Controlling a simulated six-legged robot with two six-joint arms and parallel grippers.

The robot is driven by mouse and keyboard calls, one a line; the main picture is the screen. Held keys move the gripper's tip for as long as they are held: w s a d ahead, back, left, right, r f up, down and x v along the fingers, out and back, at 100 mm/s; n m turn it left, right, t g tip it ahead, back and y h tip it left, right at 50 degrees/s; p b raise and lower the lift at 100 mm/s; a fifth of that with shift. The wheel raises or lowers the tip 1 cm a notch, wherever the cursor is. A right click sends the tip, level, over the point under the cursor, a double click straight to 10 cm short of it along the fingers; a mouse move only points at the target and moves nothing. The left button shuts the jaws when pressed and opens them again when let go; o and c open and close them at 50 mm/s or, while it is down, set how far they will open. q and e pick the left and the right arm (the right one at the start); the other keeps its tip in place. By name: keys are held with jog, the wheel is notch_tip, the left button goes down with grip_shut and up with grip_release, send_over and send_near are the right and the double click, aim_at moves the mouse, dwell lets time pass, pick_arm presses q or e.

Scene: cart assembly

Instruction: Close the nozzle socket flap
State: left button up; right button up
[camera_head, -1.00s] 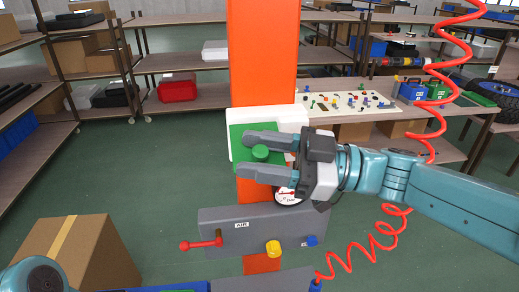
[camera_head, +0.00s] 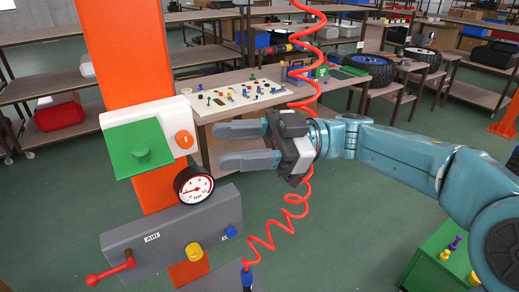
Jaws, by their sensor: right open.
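A white box (camera_head: 174,106) is fixed to the orange column. An orange round knob (camera_head: 184,139) sits on the box's right part, uncovered. My right gripper (camera_head: 217,146) is open and empty, to the right of the box, its fingers pointing left. It looks apart from the green plate and the orange knob. My left gripper is not in view.
Below the box are a round pressure gauge (camera_head: 194,185) and a grey panel (camera_head: 150,254) marked AIR with a red lever (camera_head: 110,269) and a yellow knob (camera_head: 194,251). A coiled red hose (camera_head: 294,198) hangs behind my gripper. A table of small parts (camera_head: 246,97) stands behind.

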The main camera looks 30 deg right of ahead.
jog(key=shift+v, duration=1.85)
